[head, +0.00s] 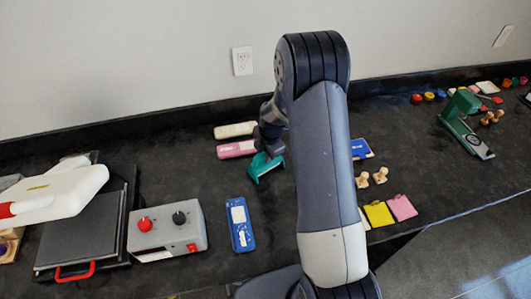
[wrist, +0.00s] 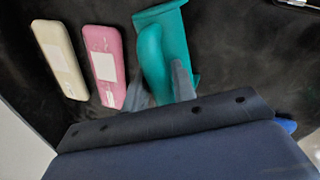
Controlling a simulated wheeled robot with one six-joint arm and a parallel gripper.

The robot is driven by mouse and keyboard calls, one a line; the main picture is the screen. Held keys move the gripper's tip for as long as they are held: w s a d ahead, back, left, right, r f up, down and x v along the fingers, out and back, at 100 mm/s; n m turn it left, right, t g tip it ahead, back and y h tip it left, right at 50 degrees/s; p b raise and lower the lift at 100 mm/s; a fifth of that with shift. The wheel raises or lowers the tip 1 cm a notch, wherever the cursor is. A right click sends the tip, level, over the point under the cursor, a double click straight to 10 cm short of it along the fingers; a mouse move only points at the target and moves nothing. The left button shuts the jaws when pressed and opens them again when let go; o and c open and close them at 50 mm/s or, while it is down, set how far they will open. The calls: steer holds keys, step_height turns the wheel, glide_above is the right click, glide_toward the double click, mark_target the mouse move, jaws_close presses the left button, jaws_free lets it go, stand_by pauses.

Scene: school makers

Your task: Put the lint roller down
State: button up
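The lint roller (head: 264,167) is teal, with a rounded grip and a broad flat part. It is at my gripper (head: 268,151), beside the pink case. In the wrist view the lint roller (wrist: 153,55) has its rounded grip between the two grey fingers of my gripper (wrist: 160,88), which look closed on it. The lower end of the grip is hidden by the fingers and the gripper body. It is low over the dark counter (head: 180,175); I cannot tell whether it touches the surface.
A pink case (head: 236,149) and a cream case (head: 235,130) lie to the left. A blue device (head: 240,224) lies nearer, by a grey control box (head: 168,232) and a heat press (head: 80,230). Wooden stamps (head: 371,177) and yellow and pink pads are right of my arm.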

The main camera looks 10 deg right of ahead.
steer(key=shift+o, duration=1.4)
steer(key=shift+r, duration=0.2)
step_height(320, 180, up, 12)
steer(key=s+b, duration=0.1)
steer(key=s, duration=0.1)
steer(key=shift+d+b, duration=0.35)
steer(key=shift+d, duration=0.1)
steer(key=shift+o, duration=0.2)
steer(key=shift+f, duration=0.2)
glide_above(269, 165)
steer(key=f, duration=0.4)
steer(key=w+f, duration=0.1)
steer(key=f, duration=0.1)
steer(key=shift+a+f+p, duration=0.25)
steer(key=shift+f+p, duration=0.1)
steer(key=shift+w+a+f+p, duration=0.15)
steer(key=shift+f+p, duration=0.4)
steer(key=shift+f, duration=0.8)
steer(key=shift+w+a+f+p, duration=0.1)
steer(key=shift+f+p, duration=0.45)
steer(key=shift+f, duration=0.75)
